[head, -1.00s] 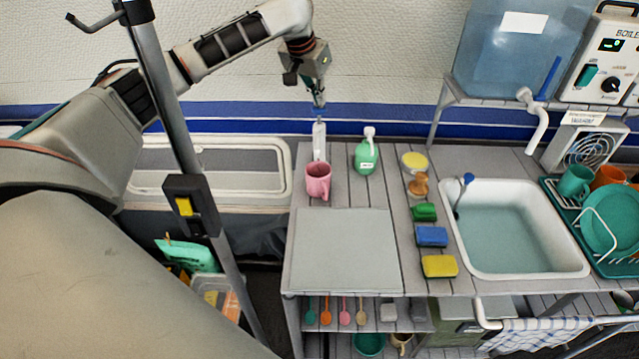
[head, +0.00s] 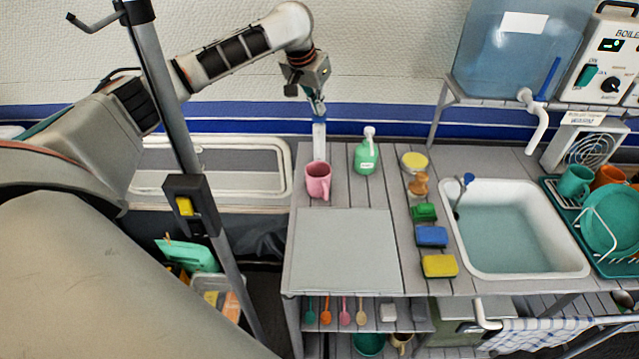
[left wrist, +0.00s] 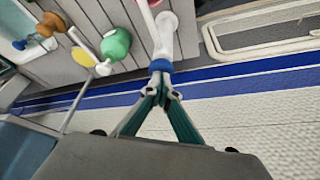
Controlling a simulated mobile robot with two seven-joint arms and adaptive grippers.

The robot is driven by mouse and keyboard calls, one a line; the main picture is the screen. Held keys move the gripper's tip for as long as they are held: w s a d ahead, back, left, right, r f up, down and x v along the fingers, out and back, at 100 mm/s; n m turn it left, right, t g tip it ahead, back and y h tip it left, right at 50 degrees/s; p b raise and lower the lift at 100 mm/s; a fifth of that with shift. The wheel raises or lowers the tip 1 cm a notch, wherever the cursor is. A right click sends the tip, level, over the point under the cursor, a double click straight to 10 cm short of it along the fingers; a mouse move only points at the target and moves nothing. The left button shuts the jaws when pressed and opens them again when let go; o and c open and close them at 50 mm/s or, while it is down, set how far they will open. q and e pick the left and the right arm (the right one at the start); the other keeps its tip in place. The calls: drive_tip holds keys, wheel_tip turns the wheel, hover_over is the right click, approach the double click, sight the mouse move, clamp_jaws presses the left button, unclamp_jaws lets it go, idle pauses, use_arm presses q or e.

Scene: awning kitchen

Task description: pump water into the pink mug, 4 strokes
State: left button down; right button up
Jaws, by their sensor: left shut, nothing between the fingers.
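The pink mug (head: 318,182) stands upright on the slatted counter, right in front of the slim white pump (head: 319,142). Its edge also shows at the top of the left wrist view (left wrist: 150,6). The pump has a blue top, seen in the left wrist view (left wrist: 160,66). My left gripper (head: 318,110) is shut and empty, pointing down right over the pump's top. In the left wrist view its fingertips (left wrist: 161,88) are at the blue top; whether they touch it I cannot tell. The mug's inside and the pump's spout are not clear. My right gripper is not in view.
A green spray or soap bottle (head: 366,156) stands right of the pump. A yellow-topped jar (head: 414,162), a brush and several sponges (head: 431,237) line the counter beside the sink (head: 520,271). A grey board (head: 345,250) lies clear in front of the mug.

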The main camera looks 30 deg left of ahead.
use_arm(q)
drive_tip(key=shift+f, duration=0.1)
drive_tip(key=shift+r, duration=2.4)
drive_tip(key=shift+r, duration=0.1)
wheel_tip(320, 180, up, 2)
drive_tip(key=shift+r, duration=1.9)
